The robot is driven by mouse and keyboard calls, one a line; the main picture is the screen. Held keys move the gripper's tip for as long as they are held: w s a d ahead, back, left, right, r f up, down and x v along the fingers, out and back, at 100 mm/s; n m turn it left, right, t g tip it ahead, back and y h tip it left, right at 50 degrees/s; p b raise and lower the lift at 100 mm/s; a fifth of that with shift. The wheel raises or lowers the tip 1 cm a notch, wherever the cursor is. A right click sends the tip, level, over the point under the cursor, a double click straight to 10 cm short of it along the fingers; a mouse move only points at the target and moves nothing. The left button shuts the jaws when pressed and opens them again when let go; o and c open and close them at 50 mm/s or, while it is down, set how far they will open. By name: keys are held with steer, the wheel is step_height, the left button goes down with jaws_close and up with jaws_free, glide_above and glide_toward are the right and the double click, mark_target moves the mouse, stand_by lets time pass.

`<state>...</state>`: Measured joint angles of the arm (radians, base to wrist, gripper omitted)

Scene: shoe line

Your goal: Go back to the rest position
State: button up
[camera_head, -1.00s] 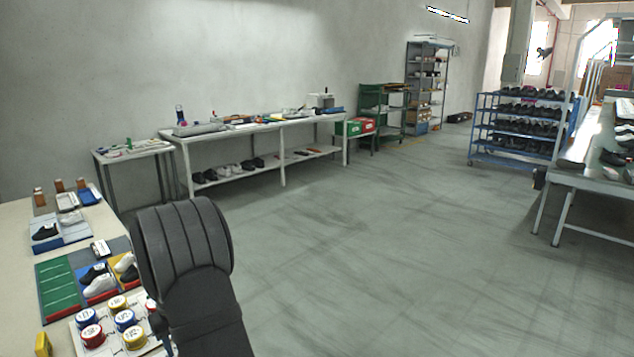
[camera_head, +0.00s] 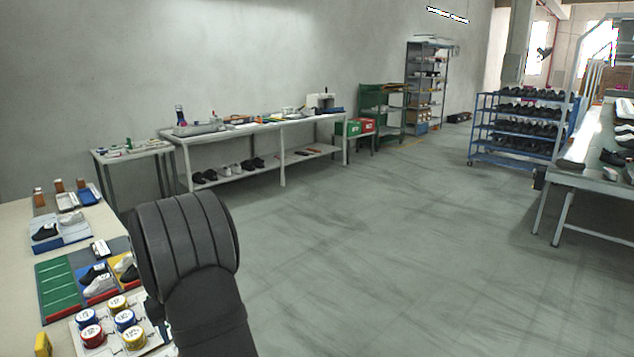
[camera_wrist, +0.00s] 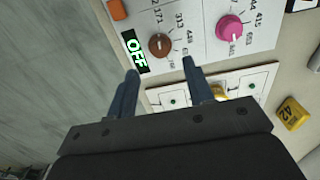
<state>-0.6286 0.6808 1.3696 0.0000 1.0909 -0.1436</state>
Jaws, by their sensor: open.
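My gripper (camera_wrist: 160,82) shows in the wrist view with its two dark fingers apart and nothing between them. Its fingertips are over the lower edge of a white panel (camera_wrist: 195,45) with a brown knob (camera_wrist: 160,45), a pink knob (camera_wrist: 230,28) and a display reading OFF (camera_wrist: 135,50). I cannot tell whether the fingers touch the panel. In the head view my dark arm stands at the right edge of the near table (camera_head: 20,250), and the gripper itself is hidden.
Colored round tins (camera_head: 123,319), a green tray (camera_head: 60,283) and small shoes (camera_head: 98,285) lie on the near table. A yellow block numbered 42 (camera_wrist: 293,113) lies right of the fingers. The floor (camera_head: 370,260) right of the table is clear.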

step_height(320, 180, up, 12)
step_height(320, 180, down, 18)
steer(key=shift+r, duration=0.15)
steer(key=shift+m, duration=0.3)
steer(key=m, duration=1.1)
steer(key=shift+m, duration=2)
stand_by(1.7)
